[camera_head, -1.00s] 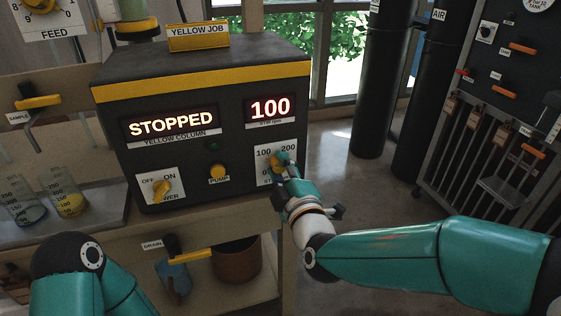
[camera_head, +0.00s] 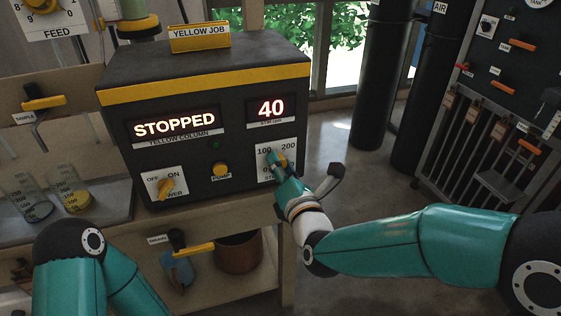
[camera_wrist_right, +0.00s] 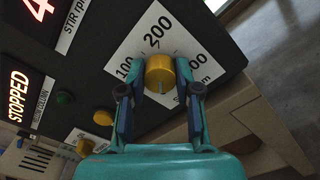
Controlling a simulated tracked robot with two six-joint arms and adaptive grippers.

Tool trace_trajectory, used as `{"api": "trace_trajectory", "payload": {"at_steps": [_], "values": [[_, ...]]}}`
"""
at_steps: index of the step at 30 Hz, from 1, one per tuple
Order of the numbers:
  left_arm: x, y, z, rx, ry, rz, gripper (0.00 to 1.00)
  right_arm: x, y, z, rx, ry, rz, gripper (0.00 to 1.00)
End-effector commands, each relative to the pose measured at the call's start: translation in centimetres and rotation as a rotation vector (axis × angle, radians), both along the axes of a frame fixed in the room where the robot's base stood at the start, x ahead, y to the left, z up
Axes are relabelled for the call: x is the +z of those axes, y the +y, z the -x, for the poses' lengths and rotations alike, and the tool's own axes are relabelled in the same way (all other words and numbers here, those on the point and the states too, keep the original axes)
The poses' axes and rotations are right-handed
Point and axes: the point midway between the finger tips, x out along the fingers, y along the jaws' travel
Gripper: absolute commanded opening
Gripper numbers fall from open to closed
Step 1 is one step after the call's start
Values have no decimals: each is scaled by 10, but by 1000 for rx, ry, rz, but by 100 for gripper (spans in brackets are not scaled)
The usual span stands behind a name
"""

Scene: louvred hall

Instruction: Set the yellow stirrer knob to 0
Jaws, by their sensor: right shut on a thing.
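The yellow stirrer knob (camera_wrist_right: 160,74) sits on a white dial plate (camera_wrist_right: 195,40) marked 100 and 200, on the right of the dark control box (camera_head: 230,122). My right gripper (camera_wrist_right: 156,98) is shut on the knob, with one finger on each side of it. In the head view the right gripper (camera_head: 279,164) covers much of the knob and dial. The display (camera_head: 270,107) above it reads 40, and the other display (camera_head: 176,124) reads STOPPED. My left arm shows at the lower left, but its gripper is out of view.
The yellow pump button (camera_head: 220,169) and the power switch (camera_head: 166,187) are left of the stirrer dial. A drain valve handle (camera_head: 197,248) and a brown pot (camera_head: 238,253) are below. Glass beakers (camera_head: 75,196) stand on the left shelf. Open floor lies right of the box.

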Motion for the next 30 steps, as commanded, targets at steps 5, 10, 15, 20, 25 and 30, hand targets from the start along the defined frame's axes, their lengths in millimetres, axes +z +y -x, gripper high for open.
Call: {"api": "trace_trajectory", "payload": {"at_steps": [5, 10, 15, 20, 25, 30], "values": [[-1, 0, 0, 0, 0, 0, 47, -6, 1, 2, 4, 13, 4, 59], [-1, 0, 0, 0, 0, 0, 47, -4, 1, 1, 3, 10, 1, 62], [-1, 0, 0, 0, 0, 0, 47, -3, 0, 2, 2, 7, 0, 62], [-5, 0, 0, 0, 0, 0, 47, -3, -4, 13, 2, 6, -1, 62], [-10, 0, 0, 0, 0, 0, 47, -3, -10, 33, 3, 5, -2, 62], [-14, 0, 0, 0, 0, 0, 47, -3, -17, 52, 1, 5, -2, 62]]}}
